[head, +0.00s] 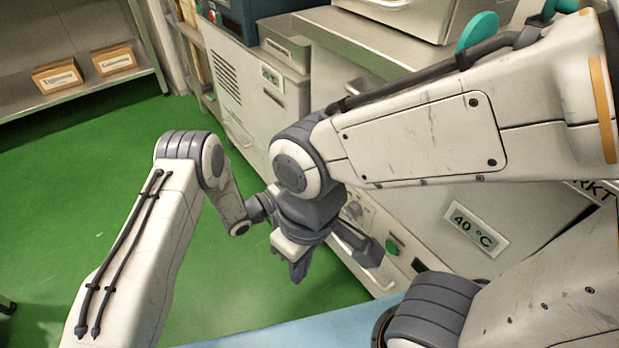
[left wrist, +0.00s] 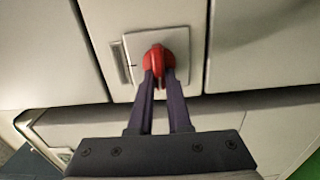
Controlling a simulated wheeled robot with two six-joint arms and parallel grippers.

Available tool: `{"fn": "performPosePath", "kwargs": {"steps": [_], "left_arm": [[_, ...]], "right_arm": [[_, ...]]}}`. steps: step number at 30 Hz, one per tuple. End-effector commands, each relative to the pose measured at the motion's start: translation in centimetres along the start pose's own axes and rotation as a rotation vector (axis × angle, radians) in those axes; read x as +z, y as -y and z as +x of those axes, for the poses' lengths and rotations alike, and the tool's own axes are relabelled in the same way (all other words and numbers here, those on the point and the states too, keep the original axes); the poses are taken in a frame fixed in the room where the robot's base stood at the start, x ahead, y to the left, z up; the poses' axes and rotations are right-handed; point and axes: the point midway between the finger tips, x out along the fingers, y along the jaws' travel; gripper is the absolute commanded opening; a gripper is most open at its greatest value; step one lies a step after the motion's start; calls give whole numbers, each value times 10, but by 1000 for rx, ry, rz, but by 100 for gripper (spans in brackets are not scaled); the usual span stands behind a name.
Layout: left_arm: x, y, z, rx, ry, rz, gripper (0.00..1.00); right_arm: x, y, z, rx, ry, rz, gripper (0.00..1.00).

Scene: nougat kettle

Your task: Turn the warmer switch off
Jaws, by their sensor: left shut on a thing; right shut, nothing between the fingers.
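A red switch knob (left wrist: 158,58) sits on a square pale plate (left wrist: 180,39) in the left wrist view. My left gripper (left wrist: 159,80) is shut on this knob, with one dark finger on each side of its lower part. The knob's markings cannot be read. In the head view my right arm covers much of the left wrist, and the red knob is not visible there. My right gripper (head: 298,272) is shut and empty, pointing down in front of the machine fronts.
A white cabinet front carries a "40 °C" label (head: 475,230) and a green button (head: 392,246). My right arm crosses close before it. A shelf (head: 80,88) with two small boxes stands at the back left. The green floor (head: 95,185) is largely open.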

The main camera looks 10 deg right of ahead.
Motion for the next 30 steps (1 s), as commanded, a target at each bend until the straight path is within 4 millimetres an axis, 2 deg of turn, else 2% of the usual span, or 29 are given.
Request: {"fn": "performPosePath", "kwargs": {"steps": [17, 18, 20, 30], "left_arm": [[-1, 2, -1, -2, -5, -35, 0], [-1, 2, -1, -2, -5, -35, 24], [-1, 2, -1, -2, -4, -35, 46], [0, 0, -1, -1, -1, -32, 46]], "right_arm": [[0, 0, -2, 0, 0, 0, 0], [0, 0, -2, 0, 0, 0, 0], [0, 0, -2, 0, 0, 0, 0], [0, 0, -3, 0, 0, 0, 0]]}}
